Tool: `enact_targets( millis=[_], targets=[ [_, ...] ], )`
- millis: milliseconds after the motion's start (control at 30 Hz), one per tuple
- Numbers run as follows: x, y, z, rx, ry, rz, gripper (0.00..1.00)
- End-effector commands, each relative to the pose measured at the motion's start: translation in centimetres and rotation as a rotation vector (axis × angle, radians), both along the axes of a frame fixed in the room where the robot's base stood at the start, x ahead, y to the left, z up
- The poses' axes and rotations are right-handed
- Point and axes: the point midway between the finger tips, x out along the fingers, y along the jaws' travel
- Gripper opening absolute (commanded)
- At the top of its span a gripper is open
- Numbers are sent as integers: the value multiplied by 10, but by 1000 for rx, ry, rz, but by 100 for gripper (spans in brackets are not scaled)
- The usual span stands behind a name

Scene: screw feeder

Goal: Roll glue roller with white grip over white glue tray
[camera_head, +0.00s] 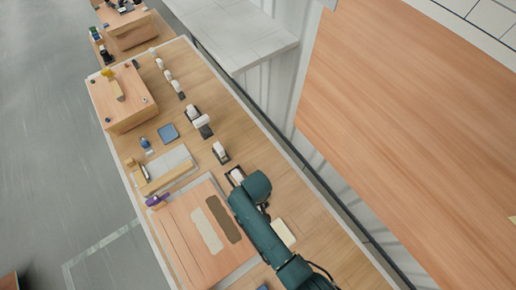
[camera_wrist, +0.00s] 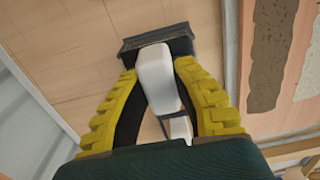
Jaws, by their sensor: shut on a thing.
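A white grip (camera_wrist: 155,80), taken as that of the glue roller, stands between the yellow fingers of my gripper (camera_wrist: 158,72) in the wrist view. The fingers are shut on it from both sides. A dark block or holder (camera_wrist: 128,45) shows at the grip's far end; I cannot tell if it is part of the roller. In the head view my gripper (camera_head: 240,184) is over the table, and a bit of the white grip (camera_head: 237,174) shows. A pale patch (camera_head: 207,231) and a brown patch (camera_head: 224,218) lie on a wooden board. I cannot clearly identify the white glue tray.
Similar white-and-dark items (camera_head: 221,153) stand in a row farther up the table. A purple-topped item (camera_head: 157,200), a pale tray (camera_head: 165,168) and a blue square (camera_head: 168,133) lie to the left. A wooden box (camera_head: 122,97) stands at the far end.

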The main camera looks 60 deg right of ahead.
Motion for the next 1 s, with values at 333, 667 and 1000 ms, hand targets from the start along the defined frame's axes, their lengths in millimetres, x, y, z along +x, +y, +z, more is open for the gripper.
enact_targets(
  millis=[333,667,1000],
  targets=[
    [1,-1,32,-2,-2,0,0],
    [1,0,56,-2,-1,0,0],
    [1,-1,76,-2,-2,0,0]
  ],
)
